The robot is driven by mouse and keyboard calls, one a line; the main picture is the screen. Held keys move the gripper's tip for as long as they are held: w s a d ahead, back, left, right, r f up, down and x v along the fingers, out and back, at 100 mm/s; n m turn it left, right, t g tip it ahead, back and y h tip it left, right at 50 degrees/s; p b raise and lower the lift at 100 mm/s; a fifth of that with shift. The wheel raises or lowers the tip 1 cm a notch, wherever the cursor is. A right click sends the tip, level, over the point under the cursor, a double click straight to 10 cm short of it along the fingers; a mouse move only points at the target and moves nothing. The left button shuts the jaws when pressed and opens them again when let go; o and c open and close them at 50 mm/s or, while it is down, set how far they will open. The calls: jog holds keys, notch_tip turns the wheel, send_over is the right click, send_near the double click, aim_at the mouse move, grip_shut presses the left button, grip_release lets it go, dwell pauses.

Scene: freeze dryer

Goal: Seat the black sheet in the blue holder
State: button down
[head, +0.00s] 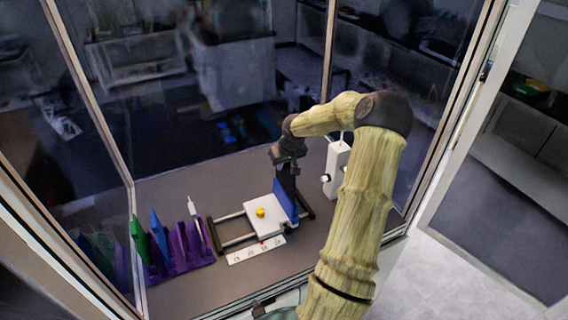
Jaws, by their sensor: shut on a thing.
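The blue holder (283,203) is an upright blue plate at the right side of a white block (264,226) with a yellow knob on top. My gripper (288,163) is above the holder, pointing down, and is shut on the black sheet (289,183). The sheet hangs below the fingers, close to the holder's top. Its lower part overlaps the holder in the picture, and I cannot tell whether it is inside the holder, touching it or just behind it. The fingertips are small and dark against the sheet.
The white block sits on a dark frame with rails (236,240), with a white marked strip (256,250) in front. A purple rack (183,250) with green, blue and white upright pieces stands left. A white device with knobs (336,168) stands right. Glass walls enclose the grey surface.

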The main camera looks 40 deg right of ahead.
aim_at(284, 178)
jog(key=shift+f+b, duration=2.55)
jog(key=shift+f, duration=0.9)
dwell(0.6)
jog(key=c, duration=1.3)
grip_release()
jog(key=shift+w, duration=0.15)
jog(key=shift+s, duration=0.2)
jog(key=shift+r, duration=0.2)
jog(key=shift+p+v, duration=2.15)
jog(key=shift+v, duration=0.65)
jog(key=shift+s, duration=0.15)
